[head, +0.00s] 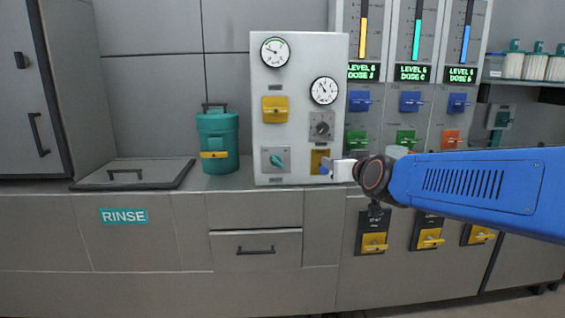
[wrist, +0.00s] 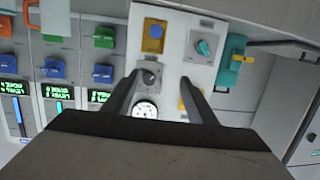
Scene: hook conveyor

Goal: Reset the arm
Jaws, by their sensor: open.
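My blue arm reaches in from the right in the head view. My gripper (head: 340,171) is in front of the lower right corner of the grey control panel (head: 263,119). In the wrist view, which looks upside down, the two fingers of my gripper (wrist: 159,82) are apart with nothing between them. The blue button on a yellow plate (wrist: 153,34) lies beyond the fingertips. The plate (head: 318,157) is partly hidden by my gripper in the head view. I cannot tell whether the gripper touches the panel.
The panel carries gauges (head: 275,52), a teal knob (head: 276,161) and a yellow switch (head: 275,109). A teal canister (head: 217,142) stands left of it. Dosing columns with blue (head: 411,101) and green handles stand right. A lidded RINSE hatch (head: 130,174) is at the left.

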